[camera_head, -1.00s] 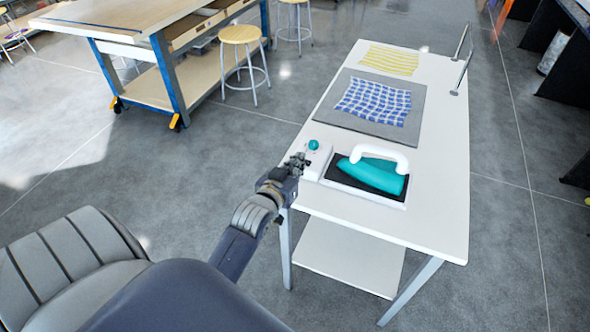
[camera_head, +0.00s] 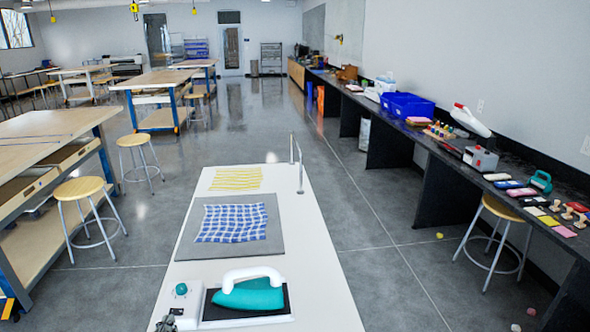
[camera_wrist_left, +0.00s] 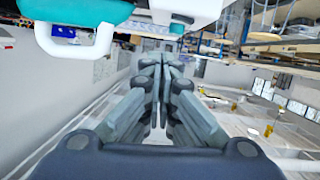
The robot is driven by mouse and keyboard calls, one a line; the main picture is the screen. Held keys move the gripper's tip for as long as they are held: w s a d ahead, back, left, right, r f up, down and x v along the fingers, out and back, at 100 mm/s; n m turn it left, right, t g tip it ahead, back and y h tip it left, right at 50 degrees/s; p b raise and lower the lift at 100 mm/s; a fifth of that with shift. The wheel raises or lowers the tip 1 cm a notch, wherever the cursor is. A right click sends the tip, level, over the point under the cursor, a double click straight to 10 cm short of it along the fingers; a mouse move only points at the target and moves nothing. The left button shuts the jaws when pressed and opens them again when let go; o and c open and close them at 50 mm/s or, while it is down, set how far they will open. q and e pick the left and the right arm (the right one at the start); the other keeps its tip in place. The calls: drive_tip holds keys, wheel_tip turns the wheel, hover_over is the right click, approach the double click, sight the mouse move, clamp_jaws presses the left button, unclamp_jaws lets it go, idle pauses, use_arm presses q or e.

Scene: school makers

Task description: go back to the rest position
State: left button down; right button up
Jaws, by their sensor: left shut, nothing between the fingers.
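My left gripper (camera_head: 166,322) shows only at the bottom edge of the head view, beside the front left of the white base (camera_head: 205,313). In the left wrist view its fingers (camera_wrist_left: 163,68) are together with nothing between them. The teal iron (camera_head: 252,294) with its white handle rests on the black pad of that base; it also shows, upside down, at the top of the left wrist view (camera_wrist_left: 75,12). The gripper is apart from the iron. A teal knob (camera_head: 181,289) is on the base's left part. My right gripper is out of view.
The white table (camera_head: 318,285) holds a grey mat (camera_head: 265,247) with a blue checked cloth (camera_head: 231,222), and a yellow striped cloth (camera_head: 236,179). Metal posts (camera_head: 299,165) stand at its far right. Stools and workbenches are left, a dark counter (camera_head: 425,140) right. Floor between is open.

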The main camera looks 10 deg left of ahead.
use_arm(q)
drive_tip(key=s+d+f+m+g+h, duration=0.1)
drive_tip(key=s+d+f+m+g, duration=0.2)
drive_tip(key=s, duration=0.5)
drive_tip(key=s+d+f+g+h, duration=0.1)
drive_tip(key=s+d+f+g, duration=0.3)
drive_tip(key=s, duration=0.3)
drive_tip(key=s+d+f+m+g+h, duration=0.1)
drive_tip(key=s+d+f+m+g, duration=0.1)
drive_tip(key=s+d+g, duration=0.35)
drive_tip(key=s+f+b, duration=0.1)
drive_tip(key=s+f, duration=0.2)
drive_tip(key=f, duration=1.1)
drive_tip(key=s+f+b, duration=0.1)
drive_tip(key=s+f, duration=0.1)
drive_tip(key=f, duration=1.2)
drive_tip(key=s+a+f+b, duration=0.2)
drive_tip(key=s+f, duration=1.5)
drive_tip(key=f, duration=0.1)
drive_tip(key=shift+a+f+m+g, duration=0.2)
drive_tip(key=shift+a+m+g, duration=0.1)
drive_tip(key=shift+m+g, duration=0.15)
